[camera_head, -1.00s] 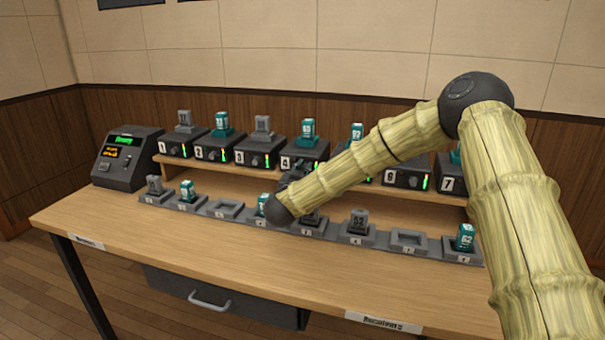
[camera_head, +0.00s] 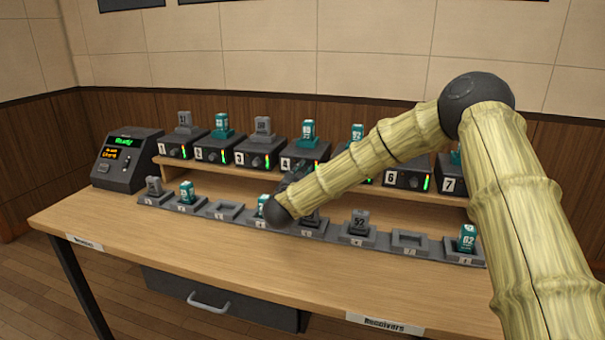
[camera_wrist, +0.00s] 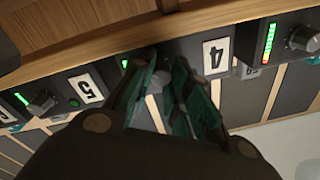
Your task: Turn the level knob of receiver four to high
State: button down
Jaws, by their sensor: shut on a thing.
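Receiver four (camera_head: 300,160) is a dark box on the raised shelf, with a teal pack on top; my arm partly covers its front. In the wrist view, which looks upside down, its white 4 label (camera_wrist: 216,56) shows beside my gripper. My gripper (camera_wrist: 165,76) has its teal fingers closed around the grey level knob (camera_wrist: 158,86) of receiver four. The knob is mostly hidden between the fingers. A small green part of its level meter (camera_wrist: 125,63) shows past a finger; the rest is hidden.
Receiver five (camera_wrist: 86,88) and its knob (camera_wrist: 40,103) are on one side, another receiver's knob (camera_wrist: 303,38) on the other. A row of docks (camera_head: 225,210) with several packs runs in front of the shelf. A console (camera_head: 128,158) stands at the left. The front tabletop is clear.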

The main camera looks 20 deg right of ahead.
jog(key=c, duration=1.3)
grip_release()
jog(key=shift+s+d+r, duration=0.1)
jog(key=shift+s, duration=0.1)
jog(key=shift+s+a, duration=0.2)
jog(key=shift+a, duration=0.1)
jog(key=v, duration=0.7)
jog(key=shift+s+r, duration=0.15)
